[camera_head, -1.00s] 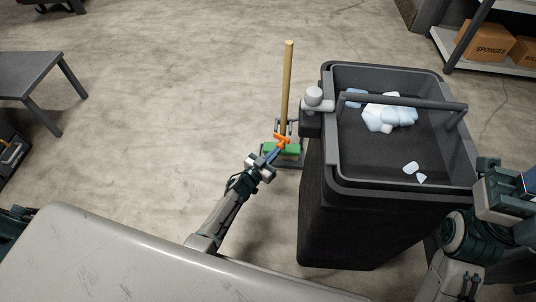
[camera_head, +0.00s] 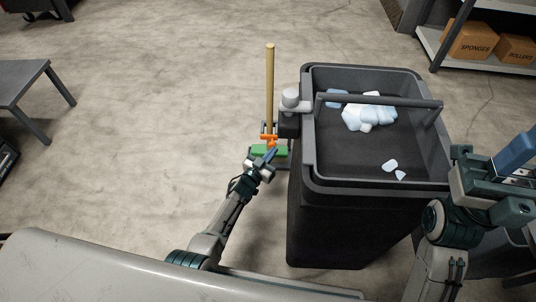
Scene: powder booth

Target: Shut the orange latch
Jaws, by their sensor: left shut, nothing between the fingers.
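The orange latch (camera_head: 268,137) is a small bar on a dark bracket around the lower part of an upright wooden pole (camera_head: 270,85). It lies about level across the pole; whether it is fully seated is too small to tell. A green block (camera_head: 260,151) is at the pole's foot. My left gripper (camera_head: 270,156) is shut and empty, its tips just below the latch and in front of the green block; contact with the block is unclear. My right gripper (camera_head: 510,165) is at the right edge by the bin, with a blue piece at its fingers.
A large black bin (camera_head: 335,220) with a handle bar and white-blue lumps (camera_head: 370,115) inside stands right of the pole. A grey knob (camera_head: 290,97) sits on its left rim. A grey table (camera_head: 20,85) stands far left. The floor between is clear.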

